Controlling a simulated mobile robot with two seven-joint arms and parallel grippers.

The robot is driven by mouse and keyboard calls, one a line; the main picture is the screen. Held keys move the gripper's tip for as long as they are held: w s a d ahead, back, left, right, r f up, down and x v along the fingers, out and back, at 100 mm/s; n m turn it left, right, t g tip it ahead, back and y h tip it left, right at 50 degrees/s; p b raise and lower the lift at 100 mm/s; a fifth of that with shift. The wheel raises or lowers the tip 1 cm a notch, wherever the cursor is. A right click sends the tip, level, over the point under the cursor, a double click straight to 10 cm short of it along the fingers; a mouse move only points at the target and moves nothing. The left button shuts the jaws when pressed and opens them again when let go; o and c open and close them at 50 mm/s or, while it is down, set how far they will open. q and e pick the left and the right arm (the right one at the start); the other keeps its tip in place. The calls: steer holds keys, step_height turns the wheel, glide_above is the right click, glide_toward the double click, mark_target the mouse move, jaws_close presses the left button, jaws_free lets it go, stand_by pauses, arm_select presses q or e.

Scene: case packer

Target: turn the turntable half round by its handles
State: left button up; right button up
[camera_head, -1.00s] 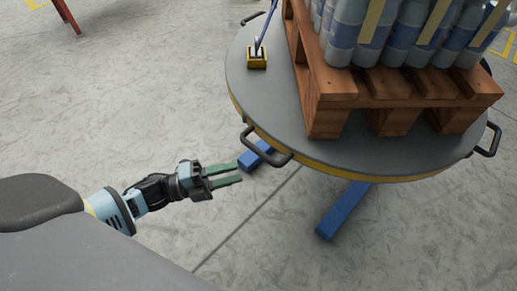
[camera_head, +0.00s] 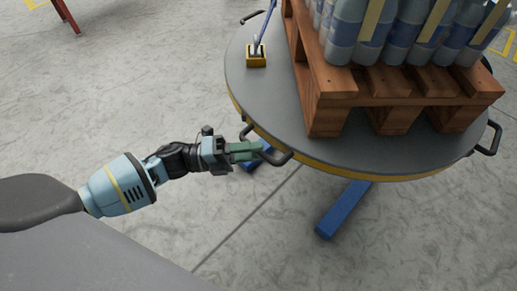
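The round grey turntable (camera_head: 275,105) with a yellow rim fills the upper right. Its near black handle (camera_head: 281,158) sticks out from the rim towards my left arm. My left gripper (camera_head: 258,151) is at this handle, its green fingers close together across the bar and hiding its middle part. It looks shut on the bar. Another handle (camera_head: 491,138) shows at the right of the rim, and a third (camera_head: 252,17) at the far left. My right gripper is not in view.
A wooden pallet (camera_head: 325,88) loaded with bottles (camera_head: 345,32) stands on the turntable. A small yellow box (camera_head: 256,57) with a blue stick sits on its left side. Blue floor legs (camera_head: 343,210) reach out below.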

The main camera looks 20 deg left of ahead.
arm_select(q)
steer(key=shift+x, duration=0.75)
jaws_close()
